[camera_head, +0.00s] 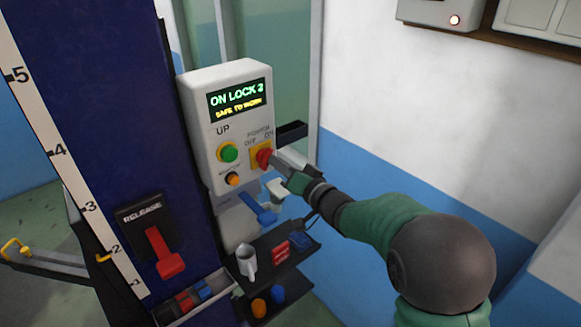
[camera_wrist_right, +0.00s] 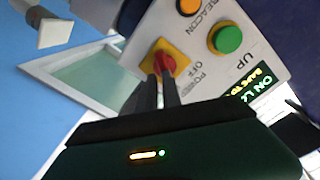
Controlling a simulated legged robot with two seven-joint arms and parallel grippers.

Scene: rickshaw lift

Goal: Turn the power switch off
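The power switch (camera_head: 264,157) is a red rotary knob on a yellow plate, at the lower right of a light grey control box (camera_head: 203,110). OFF and ON are printed above it; which one the knob points at I cannot tell. The box's display (camera_head: 238,98) reads "ON LOCK 2" and "SAFE TO WORK". My right gripper (camera_head: 277,159) reaches the knob from the right. In the right wrist view its two dark fingers (camera_wrist_right: 161,80) stand close together with their tips at the red knob (camera_wrist_right: 166,63), seemingly closed on it. My left gripper is not in view.
A green UP button (camera_head: 228,153) and an orange beacon button (camera_head: 232,179) sit beside the switch. A red release lever (camera_head: 165,253) is on the blue column at the left.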

